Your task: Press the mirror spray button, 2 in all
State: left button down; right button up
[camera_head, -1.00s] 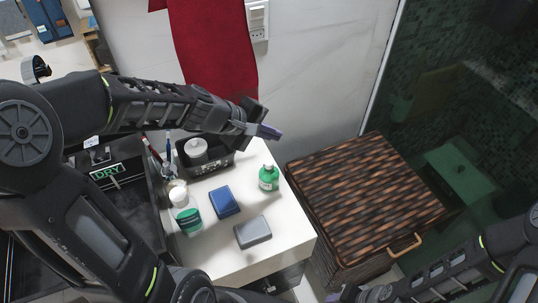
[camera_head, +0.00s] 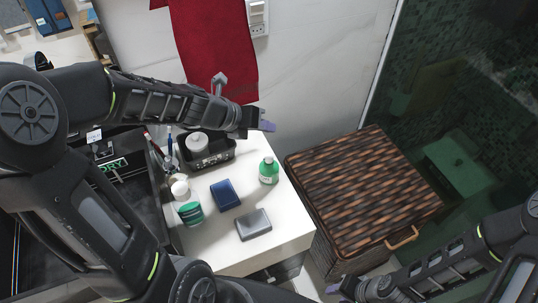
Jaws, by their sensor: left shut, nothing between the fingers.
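My left arm reaches in from the left above the white counter. Its gripper (camera_head: 268,126) is shut and empty, with purple-grey fingertips over the counter's back edge, behind the green bottle (camera_head: 268,171) and apart from it in the picture. No mirror and no button marked as a spray button can be made out. A white switch panel (camera_head: 258,18) is on the wall beside the red towel. My right gripper (camera_head: 346,286) is low at the bottom, and its fingers are too small to read.
The white counter (camera_head: 282,222) carries a blue box (camera_head: 225,194), a grey box (camera_head: 253,224), a green-and-white jar (camera_head: 190,213) and a black tray (camera_head: 220,158). A red towel (camera_head: 210,50) hangs behind. A woven hamper (camera_head: 365,190) stands right of the counter.

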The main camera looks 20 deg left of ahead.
pick_arm(q)
jog(key=shift+n, duration=0.6)
jog(key=shift+f, duration=0.1)
jog(key=b, duration=0.8)
send_over(266, 158)
notch_tip(266, 158, down, 7)
jog(key=shift+f, duration=0.1)
jog(key=shift+f+b, duration=0.65)
jog(key=shift+f, duration=0.1)
dwell(0.8)
jog(key=shift+f, duration=0.4)
jog(key=shift+f+b, duration=0.65)
jog(key=shift+b, duration=0.05)
dwell(0.6)
jog(key=shift+r, duration=0.15)
jog(key=shift+r+p, duration=1)
jog(key=shift+p, duration=0.2)
